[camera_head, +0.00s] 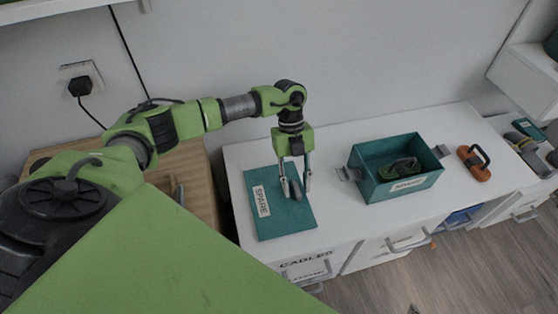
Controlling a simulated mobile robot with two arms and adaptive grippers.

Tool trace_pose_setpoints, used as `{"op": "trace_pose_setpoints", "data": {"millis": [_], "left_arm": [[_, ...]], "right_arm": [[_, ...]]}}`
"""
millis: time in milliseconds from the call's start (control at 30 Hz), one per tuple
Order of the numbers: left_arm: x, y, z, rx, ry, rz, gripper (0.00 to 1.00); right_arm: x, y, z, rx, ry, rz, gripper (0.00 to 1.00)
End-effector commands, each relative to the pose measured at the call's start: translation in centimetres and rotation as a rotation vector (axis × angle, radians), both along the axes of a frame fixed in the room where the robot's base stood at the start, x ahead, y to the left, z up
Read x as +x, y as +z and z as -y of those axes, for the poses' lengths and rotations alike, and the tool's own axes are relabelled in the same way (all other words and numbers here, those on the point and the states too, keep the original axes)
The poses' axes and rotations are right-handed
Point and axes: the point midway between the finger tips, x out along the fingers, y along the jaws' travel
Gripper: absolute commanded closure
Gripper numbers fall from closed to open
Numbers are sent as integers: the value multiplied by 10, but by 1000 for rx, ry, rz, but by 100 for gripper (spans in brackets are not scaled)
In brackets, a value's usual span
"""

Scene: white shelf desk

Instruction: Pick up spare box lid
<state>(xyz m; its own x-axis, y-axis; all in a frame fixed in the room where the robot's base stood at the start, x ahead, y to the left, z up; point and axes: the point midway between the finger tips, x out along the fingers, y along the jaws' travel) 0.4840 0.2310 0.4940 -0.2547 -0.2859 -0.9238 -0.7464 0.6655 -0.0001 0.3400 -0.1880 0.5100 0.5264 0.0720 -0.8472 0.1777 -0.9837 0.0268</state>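The spare box lid (285,218) is a flat teal panel with a white SPARE label, lying on the white desk top. A dark grey handle shows at its middle. My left gripper (293,186) points down over the lid, its two fingers apart on either side of the handle. I cannot tell whether the fingers touch it. The teal spare box (377,193) stands open on the desk to the right of the lid, with a dark object inside and grey latches at its ends. My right gripper is not in view.
An orange tool with a dark handle (474,164) lies right of the box. A grey tray of items (530,146) is at the far right. A wooden cabinet (196,181) stands left of the desk. A wall socket with a black plug (80,86) is behind. Desk space between lid and box is clear.

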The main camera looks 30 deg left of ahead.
Motion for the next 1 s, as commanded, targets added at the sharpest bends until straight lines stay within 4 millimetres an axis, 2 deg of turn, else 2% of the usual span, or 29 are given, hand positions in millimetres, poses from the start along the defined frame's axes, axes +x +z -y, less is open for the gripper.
{"op": "trace_pose_setpoints", "data": {"millis": [167,300,767,867,1000], "left_arm": [[0,0,0,0,0,0,69],[0,0,0,0,0,0,100],[0,3,0,1,0,1,100],[0,7,0,1,0,1,100],[1,16,-1,1,0,1,100]], "right_arm": [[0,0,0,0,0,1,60],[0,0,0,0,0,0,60],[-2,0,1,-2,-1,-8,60],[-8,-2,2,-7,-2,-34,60],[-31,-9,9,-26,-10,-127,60]]}}
